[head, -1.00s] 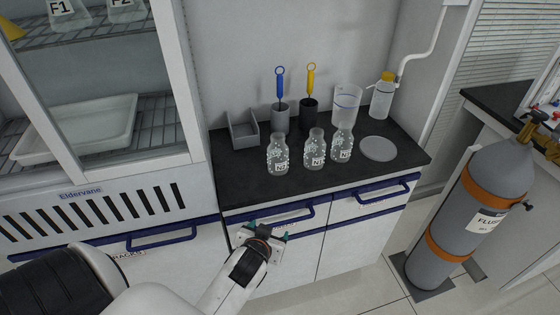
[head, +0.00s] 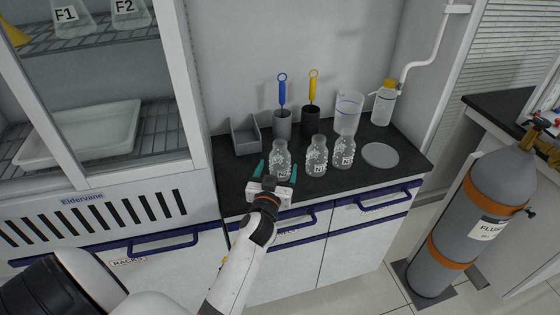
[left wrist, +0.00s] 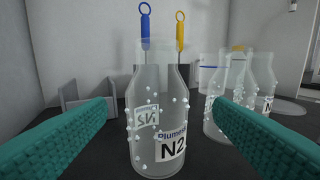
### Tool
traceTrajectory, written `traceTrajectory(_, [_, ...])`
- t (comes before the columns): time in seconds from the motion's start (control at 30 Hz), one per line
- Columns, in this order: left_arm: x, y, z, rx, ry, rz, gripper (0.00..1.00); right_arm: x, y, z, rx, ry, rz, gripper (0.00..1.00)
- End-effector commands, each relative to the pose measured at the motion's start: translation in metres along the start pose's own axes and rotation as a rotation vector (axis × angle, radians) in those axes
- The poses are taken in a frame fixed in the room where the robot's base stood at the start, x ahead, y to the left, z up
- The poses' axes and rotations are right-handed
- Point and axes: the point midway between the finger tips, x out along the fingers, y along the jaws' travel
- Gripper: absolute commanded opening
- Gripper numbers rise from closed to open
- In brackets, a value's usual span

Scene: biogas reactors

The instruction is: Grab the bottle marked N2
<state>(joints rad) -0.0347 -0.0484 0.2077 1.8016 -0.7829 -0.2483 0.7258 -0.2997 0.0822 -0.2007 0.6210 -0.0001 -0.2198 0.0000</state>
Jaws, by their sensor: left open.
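The bottle marked N2 (left wrist: 152,120) is clear glass with droplets on it and stands upright on the dark counter. In the left wrist view its label reads N2, and it stands ahead, between the lines of my two teal fingers. In the head view this bottle (head: 280,160) is the leftmost of three similar bottles. My left gripper (head: 275,172) is open, its fingertips at either side of the bottle's near side; I cannot tell whether they touch it. In the left wrist view the open gripper (left wrist: 160,125) holds nothing. My right gripper is not in view.
Two similar bottles, the middle one (head: 316,156) and the right one (head: 343,152), stand close to the right. Behind are a grey tray (head: 246,140), two brush holders (head: 282,125) (head: 310,121), a clear beaker (head: 348,113) and a yellow-capped bottle (head: 384,104). A grey disc (head: 380,155) lies at right.

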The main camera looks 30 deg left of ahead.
Motion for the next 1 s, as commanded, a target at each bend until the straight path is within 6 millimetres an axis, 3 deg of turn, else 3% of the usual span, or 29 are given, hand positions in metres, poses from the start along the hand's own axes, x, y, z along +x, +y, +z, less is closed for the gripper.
traceTrajectory(0.6, [0.071,0.003,0.001,0.000,0.002,0.000,0.76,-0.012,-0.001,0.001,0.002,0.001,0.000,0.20])
traceTrajectory(0.87, [0.074,0.003,0.001,0.000,0.002,0.000,0.76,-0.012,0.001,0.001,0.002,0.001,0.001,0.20])
traceTrajectory(1.0, [0.074,0.003,0.001,0.000,0.002,0.000,0.56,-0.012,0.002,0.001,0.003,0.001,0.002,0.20])
